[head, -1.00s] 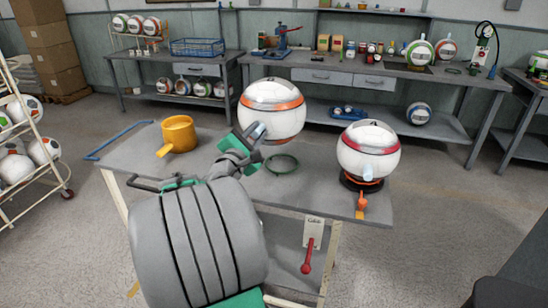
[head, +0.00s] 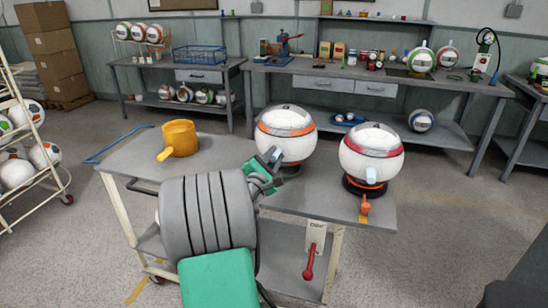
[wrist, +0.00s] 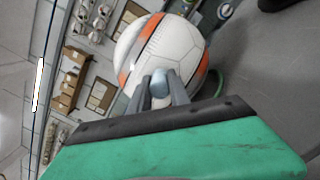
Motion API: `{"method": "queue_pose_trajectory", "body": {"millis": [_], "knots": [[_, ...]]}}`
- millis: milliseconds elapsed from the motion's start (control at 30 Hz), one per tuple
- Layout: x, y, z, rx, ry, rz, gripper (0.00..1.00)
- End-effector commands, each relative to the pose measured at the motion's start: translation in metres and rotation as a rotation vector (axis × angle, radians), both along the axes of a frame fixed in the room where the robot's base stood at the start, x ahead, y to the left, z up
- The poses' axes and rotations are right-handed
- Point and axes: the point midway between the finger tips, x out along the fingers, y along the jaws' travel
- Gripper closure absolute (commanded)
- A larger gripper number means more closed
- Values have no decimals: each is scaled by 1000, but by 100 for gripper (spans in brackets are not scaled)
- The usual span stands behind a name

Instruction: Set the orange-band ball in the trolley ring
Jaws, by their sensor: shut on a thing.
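The orange-band ball (head: 285,143) is white with an orange stripe and a grey top. My gripper (head: 270,160) is shut on the pale blue knob (wrist: 160,82) on the ball's side. The ball also shows in the wrist view (wrist: 172,52), large beyond the fingers. The green trolley ring (wrist: 214,86) shows partly at the ball's lower edge in the wrist view. In the head view the ball and gripper hide most of it. I cannot tell whether the ball touches it.
A red-band ball (head: 371,145) sits on a black base at the trolley's right end, close to the held ball. A yellow pot (head: 180,137) with a handle stands on the left. A red lever (head: 308,262) hangs at the front. Benches stand behind.

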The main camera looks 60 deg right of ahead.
Motion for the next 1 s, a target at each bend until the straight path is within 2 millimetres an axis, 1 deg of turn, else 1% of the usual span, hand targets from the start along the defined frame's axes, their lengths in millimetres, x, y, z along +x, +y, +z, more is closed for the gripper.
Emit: {"method": "queue_pose_trajectory", "body": {"millis": [100, 133, 367, 600, 667, 700, 767, 867, 1000], "knots": [[0, 0, -2, -5, -2, 1, 100], [0, 0, -3, -1, -1, 1, 75], [0, 0, -3, 0, 0, 0, 56], [0, 0, -2, 0, 0, 0, 56], [0, 0, 2, -1, 0, -1, 56], [0, 0, 7, -1, 0, 0, 56], [1, 10, 2, 1, 0, 3, 56], [-1, 34, 1, 0, 1, 6, 56], [-4, 72, -2, 1, 2, 8, 56]]}}
